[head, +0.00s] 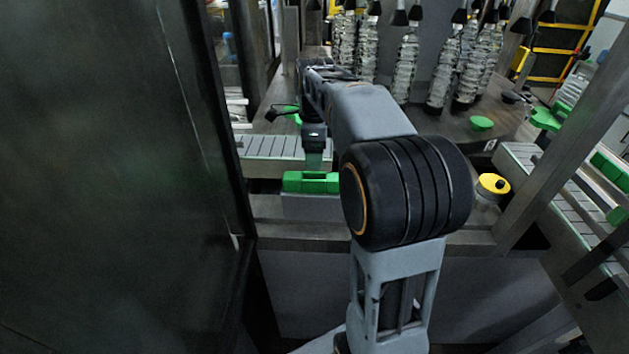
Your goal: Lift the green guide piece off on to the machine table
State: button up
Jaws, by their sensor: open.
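The green guide piece (306,182) sits on a grey block at the front of the machine, left of my arm's large black joint. Its right end is hidden behind that joint. My gripper (314,160) points down just above and behind the guide piece. Its fingers are small and partly dark in this view; it is open with nothing seen between the fingers. I cannot tell whether the fingers touch the guide piece. The machine table (285,230) shows as a grey ledge in front of the block.
A slatted conveyor (270,147) runs behind the guide piece. Several clear bottles (405,68) hang at the back. A yellow button box (493,186) stands at right. A dark panel (110,180) fills the left, and a grey post (575,120) slants at right.

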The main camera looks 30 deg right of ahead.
aim_at(314, 181)
jog(key=shift+a+f+p, duration=0.15)
jog(key=shift+f+p, duration=0.6)
jog(key=shift+f, duration=4)
jog(key=c, duration=1.1)
